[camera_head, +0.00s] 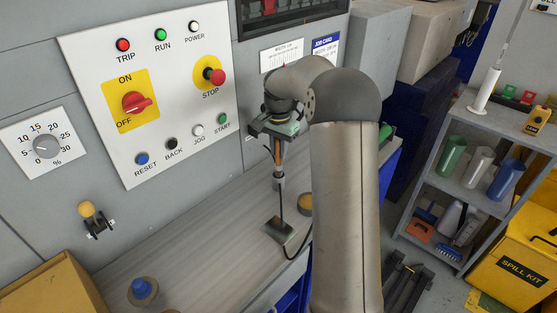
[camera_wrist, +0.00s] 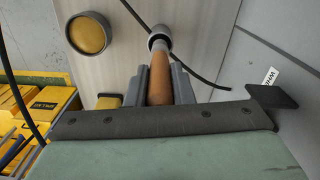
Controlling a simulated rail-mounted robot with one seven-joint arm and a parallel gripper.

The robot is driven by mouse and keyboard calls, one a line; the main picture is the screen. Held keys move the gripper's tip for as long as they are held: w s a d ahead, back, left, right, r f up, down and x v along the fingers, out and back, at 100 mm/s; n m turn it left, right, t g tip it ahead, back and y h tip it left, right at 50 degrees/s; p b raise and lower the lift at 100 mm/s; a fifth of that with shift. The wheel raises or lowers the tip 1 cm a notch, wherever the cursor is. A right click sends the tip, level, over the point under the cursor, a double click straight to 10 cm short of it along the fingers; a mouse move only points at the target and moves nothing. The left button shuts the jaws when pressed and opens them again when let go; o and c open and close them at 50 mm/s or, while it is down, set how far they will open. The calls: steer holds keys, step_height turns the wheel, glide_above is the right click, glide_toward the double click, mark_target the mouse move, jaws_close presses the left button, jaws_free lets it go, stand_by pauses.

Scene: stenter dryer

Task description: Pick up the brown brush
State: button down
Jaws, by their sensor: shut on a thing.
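My gripper (camera_wrist: 159,86) points down over the grey worktop and is shut on the brown brush. The brush's orange-brown handle (camera_wrist: 160,78) stands between the two grey fingers, with a pale metal collar at its far end. In the head view the brown handle (camera_head: 278,152) hangs upright below my gripper (camera_head: 278,140). Below the collar, a thin dark line runs down to a small dark flat block (camera_head: 279,230) on the worktop. I cannot tell whether the brush touches that block. Its lower tip is not clear.
The worktop (camera_head: 190,245) carries a round yellow-topped tin (camera_wrist: 89,34) beside the brush and a blue-knobbed item (camera_head: 142,289) at the front left. A black cable (camera_wrist: 205,78) runs close by. The control panel (camera_head: 150,95) stands behind; shelves (camera_head: 440,195) are at right.

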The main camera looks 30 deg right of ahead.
step_height(320, 180, up, 13)
steer(key=shift+f+b, duration=0.1)
steer(key=shift+b, duration=0.2)
stand_by(0.5)
